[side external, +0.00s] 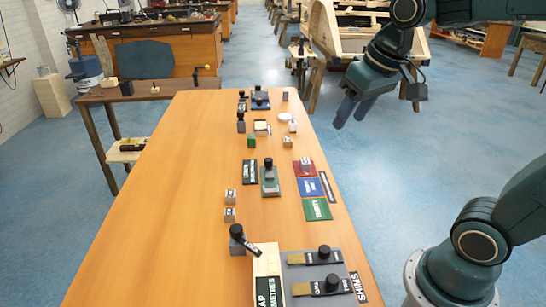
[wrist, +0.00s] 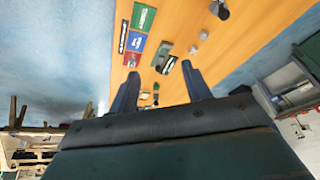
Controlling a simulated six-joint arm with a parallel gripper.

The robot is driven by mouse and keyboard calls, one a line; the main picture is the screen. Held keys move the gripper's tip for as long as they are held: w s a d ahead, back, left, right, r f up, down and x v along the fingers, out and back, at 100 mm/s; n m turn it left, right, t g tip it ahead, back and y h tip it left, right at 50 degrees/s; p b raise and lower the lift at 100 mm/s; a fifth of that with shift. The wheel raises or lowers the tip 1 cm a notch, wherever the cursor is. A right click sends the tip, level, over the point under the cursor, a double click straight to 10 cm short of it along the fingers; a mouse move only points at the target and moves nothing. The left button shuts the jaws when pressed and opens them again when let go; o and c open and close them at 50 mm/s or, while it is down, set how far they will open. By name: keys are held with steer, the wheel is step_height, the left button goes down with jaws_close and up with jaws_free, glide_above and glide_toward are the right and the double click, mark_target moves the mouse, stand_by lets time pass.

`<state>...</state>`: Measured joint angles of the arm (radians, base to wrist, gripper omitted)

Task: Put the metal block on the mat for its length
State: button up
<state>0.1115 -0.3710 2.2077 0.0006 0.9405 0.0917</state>
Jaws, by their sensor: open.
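Three coloured mats lie in a row near the table's right edge: red (side external: 297,171), blue (side external: 311,187) and green (side external: 317,209). They also show in the wrist view as red (wrist: 130,60), blue (wrist: 137,41) and green (wrist: 143,18). A small grey block (side external: 305,163) sits on the red mat and looks like metal. Their lettering is too small to read. My gripper (side external: 351,117) is open and empty, in the air beyond the table's right edge, apart from the mats. Its two spread fingers (wrist: 158,94) show in the wrist view with nothing between them.
A grey-green plate with a black knob (side external: 269,164) stands left of the mats. Two small labelled blocks (side external: 230,196) lie farther left. A grey shim board (side external: 310,272) is at the near end. Small items, including a green block (side external: 252,141), crowd the far end. The table's left side is clear.

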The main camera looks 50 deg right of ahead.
steer(key=s+a+f+n+t, duration=0.1)
steer(key=s+a+f+n, duration=0.1)
steer(key=s, duration=0.7)
steer(key=shift+s+a+f, duration=0.25)
steer(key=shift+a+f, duration=0.1)
steer(key=shift+a, duration=0.2)
stand_by(0.6)
